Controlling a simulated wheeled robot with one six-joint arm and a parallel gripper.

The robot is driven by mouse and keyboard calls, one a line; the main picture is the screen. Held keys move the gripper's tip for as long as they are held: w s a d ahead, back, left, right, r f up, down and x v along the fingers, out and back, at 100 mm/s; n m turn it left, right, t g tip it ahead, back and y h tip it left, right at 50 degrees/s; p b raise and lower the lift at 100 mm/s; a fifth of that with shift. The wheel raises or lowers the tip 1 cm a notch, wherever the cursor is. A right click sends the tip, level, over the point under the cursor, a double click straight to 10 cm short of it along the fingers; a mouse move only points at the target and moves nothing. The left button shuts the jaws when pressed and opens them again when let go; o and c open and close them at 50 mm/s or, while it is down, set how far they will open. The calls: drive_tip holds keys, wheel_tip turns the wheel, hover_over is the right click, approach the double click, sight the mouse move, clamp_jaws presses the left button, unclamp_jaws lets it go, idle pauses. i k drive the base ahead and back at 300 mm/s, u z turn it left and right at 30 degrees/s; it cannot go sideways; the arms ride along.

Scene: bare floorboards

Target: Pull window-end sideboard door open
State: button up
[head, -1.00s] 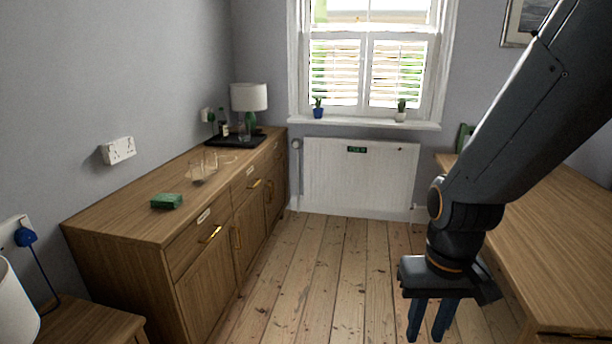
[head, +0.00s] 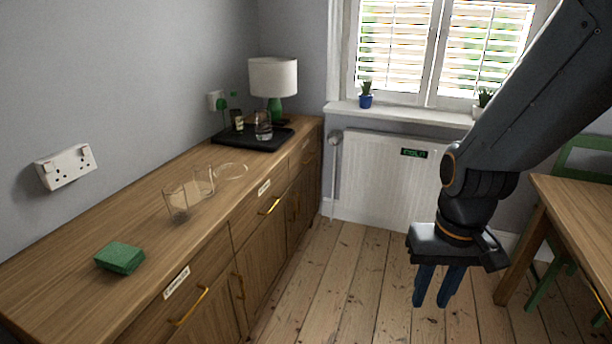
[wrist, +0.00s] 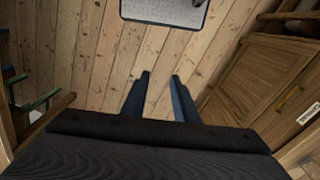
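The wooden sideboard (head: 205,232) runs along the left wall toward the window. Its window-end door (head: 311,190) is at the far end, seen at a steep slant, and looks shut. Slim gold door handles (head: 295,209) show near that door's edge, too small to separate clearly. My gripper (head: 436,303) hangs pointing down over the floor, to the right of the sideboard and apart from it. Its two blue fingers are spread with nothing between them. The wrist view shows the open fingers (wrist: 160,75), with the sideboard front (wrist: 252,75) at right.
A radiator (head: 385,175) is under the window beyond the sideboard. A wooden table (head: 585,215) and green chair (head: 590,150) stand at right. A lamp (head: 273,78), black tray (head: 232,139), glassware (head: 188,193) and green block (head: 120,258) sit on the sideboard. Floorboards (head: 340,285) between are clear.

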sight(304, 189)
drive_tip(key=u, duration=0.05)
drive_tip(key=i, duration=1.3)
drive_tip(key=u, duration=0.1)
